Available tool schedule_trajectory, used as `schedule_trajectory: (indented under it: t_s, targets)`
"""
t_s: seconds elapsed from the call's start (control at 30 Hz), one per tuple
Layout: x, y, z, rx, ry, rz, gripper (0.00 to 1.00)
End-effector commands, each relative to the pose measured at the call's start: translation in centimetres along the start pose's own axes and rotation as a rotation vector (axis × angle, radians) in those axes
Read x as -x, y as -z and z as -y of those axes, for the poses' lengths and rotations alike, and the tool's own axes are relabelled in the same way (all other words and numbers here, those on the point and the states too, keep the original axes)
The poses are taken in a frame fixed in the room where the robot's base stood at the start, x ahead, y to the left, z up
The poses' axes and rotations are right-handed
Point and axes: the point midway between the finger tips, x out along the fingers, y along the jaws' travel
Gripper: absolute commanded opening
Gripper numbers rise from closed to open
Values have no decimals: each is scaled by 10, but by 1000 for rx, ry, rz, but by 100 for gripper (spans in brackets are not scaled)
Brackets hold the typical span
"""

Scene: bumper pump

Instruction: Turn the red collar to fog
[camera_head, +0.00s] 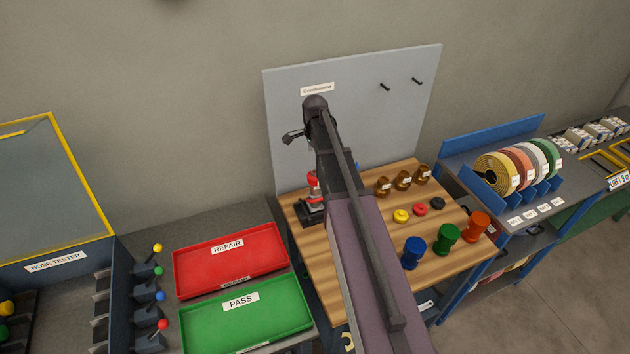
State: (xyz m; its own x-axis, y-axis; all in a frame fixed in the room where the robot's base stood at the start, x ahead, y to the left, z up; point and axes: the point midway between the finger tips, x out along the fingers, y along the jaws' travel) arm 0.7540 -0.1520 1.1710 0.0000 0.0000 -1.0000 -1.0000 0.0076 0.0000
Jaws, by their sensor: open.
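A small red-topped fitting (313,182), seemingly with the red collar, stands in a dark holder (309,211) at the left back of the wooden bench. My arm hides its right side, so its marks and setting are unreadable. My arm reaches across the bench from the lower right. Dark prongs at its far end, which look like my gripper (292,136), are open and empty. They show up and to the left of the red fitting, apart from it in the picture. The depth between them is unclear.
Brass fittings (402,180), coloured discs (420,210) and blue, green and orange nozzles (447,239) stand right of my arm on the bench (385,215). A grey board (290,110) rises behind. Red REPAIR (187,279) and green PASS (190,337) trays lie left.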

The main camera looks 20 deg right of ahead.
Motion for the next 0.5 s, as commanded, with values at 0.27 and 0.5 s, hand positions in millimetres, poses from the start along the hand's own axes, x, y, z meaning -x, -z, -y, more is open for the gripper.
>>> schedule_trajectory:
  t_s: [0.27, 0.5]
  targets:
    - [-25, 0, 0, 0, 0, 0, 100]
    - [-43, 0, 0, 0, 0, 0, 100]
